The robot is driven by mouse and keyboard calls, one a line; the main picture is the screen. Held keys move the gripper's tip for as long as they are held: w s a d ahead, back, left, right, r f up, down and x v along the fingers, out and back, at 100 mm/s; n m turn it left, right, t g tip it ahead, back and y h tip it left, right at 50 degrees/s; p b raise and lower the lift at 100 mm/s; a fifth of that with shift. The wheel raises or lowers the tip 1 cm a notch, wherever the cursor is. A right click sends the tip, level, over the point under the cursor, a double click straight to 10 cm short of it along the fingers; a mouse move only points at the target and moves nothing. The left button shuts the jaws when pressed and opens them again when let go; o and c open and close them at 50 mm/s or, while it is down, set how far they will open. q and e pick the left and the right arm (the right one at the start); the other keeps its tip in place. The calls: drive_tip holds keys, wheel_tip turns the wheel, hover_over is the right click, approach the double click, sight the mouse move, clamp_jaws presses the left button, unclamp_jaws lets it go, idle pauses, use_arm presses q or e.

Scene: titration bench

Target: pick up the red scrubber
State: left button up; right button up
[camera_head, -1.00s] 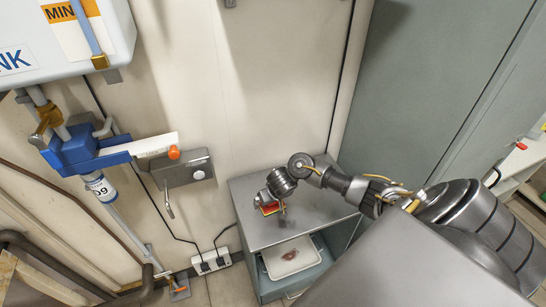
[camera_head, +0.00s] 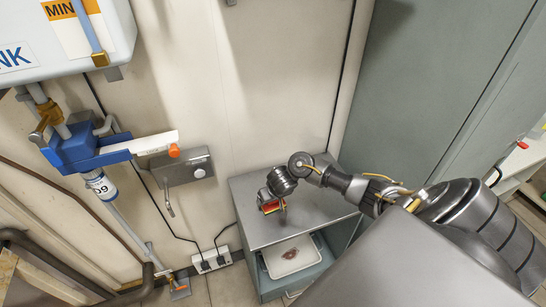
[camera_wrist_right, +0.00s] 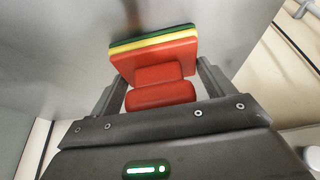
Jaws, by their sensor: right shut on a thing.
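The red scrubber (camera_wrist_right: 155,62) has a red body and handle with yellow and green layers on its far side. My right gripper (camera_wrist_right: 160,88) is shut on its red handle, with one finger on each side. In the head view the scrubber (camera_head: 271,207) shows small beneath my right gripper (camera_head: 272,198), over the top of the grey metal cabinet (camera_head: 318,196). I cannot tell how far it is above that top. My left gripper is in neither view.
An open compartment below the cabinet top holds a white tray (camera_head: 290,258) with a small reddish item. A power strip (camera_head: 210,260) with cords is by the wall to the left. A tall grey-green cabinet (camera_head: 420,90) stands to the right.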

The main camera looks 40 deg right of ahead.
sight(268, 209)
drive_tip(key=shift+r, duration=0.55)
drive_tip(key=a+r+p, duration=0.1)
drive_tip(key=r, duration=0.1)
drive_tip(key=s+a+r+p, duration=0.1)
drive_tip(key=r+p, duration=0.1)
drive_tip(key=r, duration=0.1)
drive_tip(key=s+a+r+p, duration=0.1)
drive_tip(key=r+p, duration=0.1)
drive_tip(key=shift+a+r, duration=0.2)
drive_tip(key=s+a+r+p, duration=0.2)
drive_tip(key=s+a+r, duration=0.2)
drive_tip(key=a, duration=0.4)
drive_tip(key=shift+s+a+r+p, duration=0.15)
drive_tip(key=shift+s+p, duration=0.15)
drive_tip(key=shift+s, duration=0.45)
drive_tip(key=shift+s, duration=0.1)
